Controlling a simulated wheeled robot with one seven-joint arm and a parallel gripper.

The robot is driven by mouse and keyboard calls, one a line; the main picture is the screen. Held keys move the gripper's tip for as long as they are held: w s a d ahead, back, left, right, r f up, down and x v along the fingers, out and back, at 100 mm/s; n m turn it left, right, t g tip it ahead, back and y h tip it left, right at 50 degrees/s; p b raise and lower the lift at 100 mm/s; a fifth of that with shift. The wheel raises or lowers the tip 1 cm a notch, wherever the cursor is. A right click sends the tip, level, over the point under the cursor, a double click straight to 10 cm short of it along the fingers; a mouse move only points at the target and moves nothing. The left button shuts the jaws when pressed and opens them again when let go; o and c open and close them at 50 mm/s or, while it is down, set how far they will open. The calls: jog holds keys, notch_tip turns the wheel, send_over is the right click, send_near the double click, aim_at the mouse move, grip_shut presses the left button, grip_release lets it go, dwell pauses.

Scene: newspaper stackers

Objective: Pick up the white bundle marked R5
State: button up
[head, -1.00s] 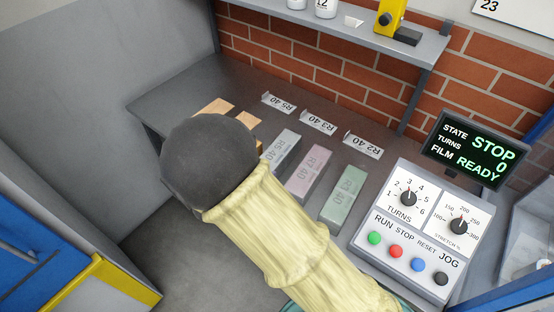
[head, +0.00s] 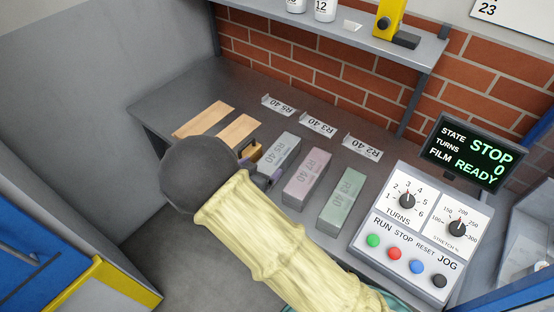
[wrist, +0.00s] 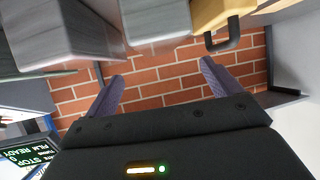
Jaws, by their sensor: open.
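The white bundle marked R5 (head: 280,153) lies on the grey bench in the head view, left of the pink R3 bundle (head: 308,177) and the green R2 bundle (head: 342,196). My gripper (head: 261,171) is at the near end of the R5 bundle, its purple fingers apart, partly hidden by my wrist. In the wrist view my gripper (wrist: 160,78) is open with nothing between the fingers. A pale bundle, apparently R5 (wrist: 155,22), shows ahead at the top, roughly in line with the gap. Its label is not readable there.
Two wooden boards (head: 203,119) lie left of R5; a tan block with a dark handle (head: 252,151) is close beside it. Label cards (head: 278,105) stand behind the bundles. A control panel (head: 420,225) is at right, and a shelf (head: 340,30) overhangs the back.

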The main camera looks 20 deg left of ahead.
aim_at(276, 155)
jog(key=x, duration=0.5)
jog(key=shift+s+r, duration=0.1)
jog(key=shift+s, duration=0.05)
jog(key=shift+w+d+p, duration=0.2)
jog(key=shift+w+p, duration=0.2)
jog(key=shift+p, duration=0.05)
jog(key=p+x, duration=0.1)
jog(key=x, duration=0.3)
jog(key=shift+w, duration=0.25)
jog(key=shift+s, duration=0.1)
jog(key=shift+c, duration=0.4)
